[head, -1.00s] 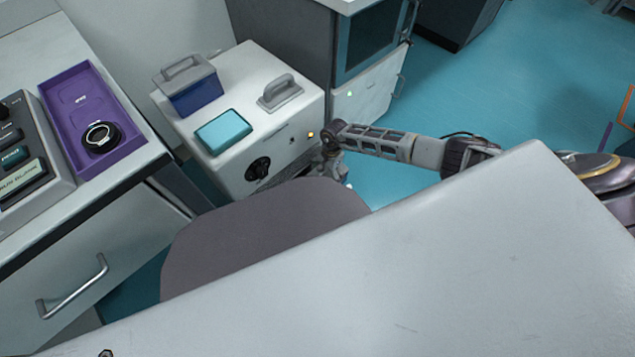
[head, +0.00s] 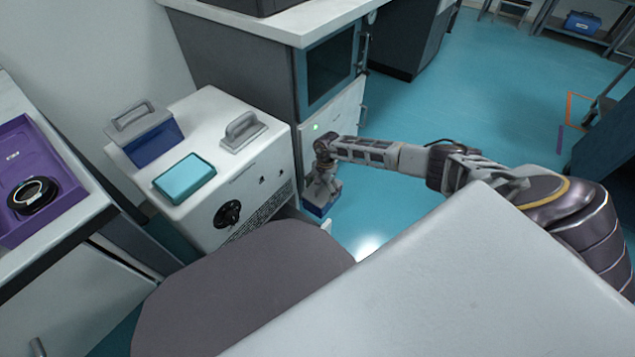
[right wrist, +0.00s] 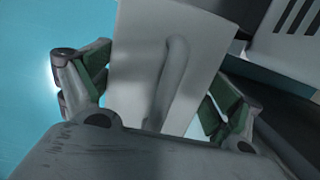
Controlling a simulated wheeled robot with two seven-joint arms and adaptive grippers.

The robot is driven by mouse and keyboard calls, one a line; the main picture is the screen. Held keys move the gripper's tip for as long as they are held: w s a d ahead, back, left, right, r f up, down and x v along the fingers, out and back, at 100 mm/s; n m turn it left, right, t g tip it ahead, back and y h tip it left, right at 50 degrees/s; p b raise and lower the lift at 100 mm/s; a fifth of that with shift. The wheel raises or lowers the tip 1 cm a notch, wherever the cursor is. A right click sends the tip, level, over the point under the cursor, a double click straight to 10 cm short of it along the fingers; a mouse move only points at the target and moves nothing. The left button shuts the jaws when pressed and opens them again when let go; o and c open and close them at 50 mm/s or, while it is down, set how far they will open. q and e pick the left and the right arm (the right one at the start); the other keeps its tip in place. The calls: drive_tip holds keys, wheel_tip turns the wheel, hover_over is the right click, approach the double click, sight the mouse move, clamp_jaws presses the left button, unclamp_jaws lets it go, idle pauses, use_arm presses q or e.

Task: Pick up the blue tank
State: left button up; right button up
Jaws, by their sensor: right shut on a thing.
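A small blue tank (head: 320,208) with a grey top hangs under my right gripper (head: 321,186), beside the white machine. My right gripper is shut on it. In the right wrist view a pale grey lid with a raised handle (right wrist: 172,80) lies between the two fingers; the tank's blue body is hidden there. A second blue tank (head: 156,146) with a grey handled lid stands on the back left of the machine top. My left gripper is not in view.
The white machine (head: 215,215) carries a cyan block (head: 185,178) and a grey handle (head: 242,131). A purple tray (head: 50,165) lies on the left counter. A grey rounded seat (head: 240,290) and a white tabletop (head: 450,280) fill the foreground. Open cyan floor (head: 450,120) lies to the right.

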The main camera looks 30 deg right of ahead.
drive_tip(key=shift+w+d+r+b, duration=0.1)
drive_tip(key=shift+w+d, duration=0.3)
drive_tip(key=shift+d, duration=0.55)
drive_tip(key=shift+w+d+f+b, duration=0.1)
drive_tip(key=shift+w+d, duration=0.25)
drive_tip(key=shift+d, duration=0.65)
drive_tip(key=shift+w+d+r+b, duration=0.1)
drive_tip(key=shift+w+d, duration=0.3)
drive_tip(key=shift+d, duration=0.65)
drive_tip(key=shift+s+d, duration=0.1)
